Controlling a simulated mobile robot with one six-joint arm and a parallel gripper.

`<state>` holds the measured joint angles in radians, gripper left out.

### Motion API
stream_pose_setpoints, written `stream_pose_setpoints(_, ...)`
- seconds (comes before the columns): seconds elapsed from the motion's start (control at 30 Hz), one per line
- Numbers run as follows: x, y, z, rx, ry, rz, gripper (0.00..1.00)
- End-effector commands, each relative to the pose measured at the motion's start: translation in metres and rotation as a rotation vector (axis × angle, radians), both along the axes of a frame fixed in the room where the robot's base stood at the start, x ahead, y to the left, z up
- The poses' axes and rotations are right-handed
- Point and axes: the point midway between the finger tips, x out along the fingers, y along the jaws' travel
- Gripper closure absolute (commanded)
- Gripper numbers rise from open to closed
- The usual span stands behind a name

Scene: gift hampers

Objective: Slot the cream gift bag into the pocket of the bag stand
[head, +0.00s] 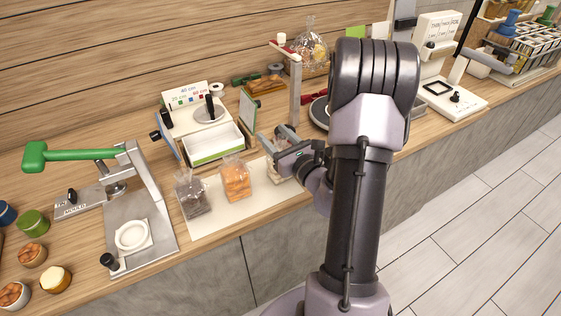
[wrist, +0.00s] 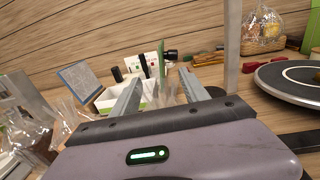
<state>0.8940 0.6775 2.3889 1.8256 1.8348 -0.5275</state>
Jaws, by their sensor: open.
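A clear bag with pale contents, likely the cream gift bag (head: 273,172), stands at the right end of a white mat in the head view, partly hidden by my gripper. My gripper (head: 272,142) is above and beside it with jaws open. In the wrist view both fingers of my gripper (wrist: 160,92) reach forward, spread apart, with nothing clearly held between them. An open white box with a green stripe (head: 214,150) stands behind the mat. I cannot tell whether this is the bag stand or where its pocket is.
A bag with dark contents (head: 193,197) and a bag with orange contents (head: 236,180) stand on the white mat (head: 220,214). A thin upright post (head: 295,92) and a round dark turntable (wrist: 290,78) are to the right. A green-handled press (head: 75,154) is at left.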

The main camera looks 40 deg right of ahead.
Motion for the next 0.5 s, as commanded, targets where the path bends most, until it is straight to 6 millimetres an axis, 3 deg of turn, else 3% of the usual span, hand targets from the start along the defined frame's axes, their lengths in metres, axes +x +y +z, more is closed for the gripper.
stream_pose_setpoints(0.2, 0.0015, -0.0006, -0.0017, 0.000, 0.001, -0.001, 0.47)
stream_pose_setpoints(0.47, 0.0012, -0.0005, -0.0017, 0.000, 0.001, -0.001, 0.98)
stream_pose_setpoints(0.5, 0.0012, -0.0005, -0.0017, 0.000, 0.001, -0.001, 1.00)
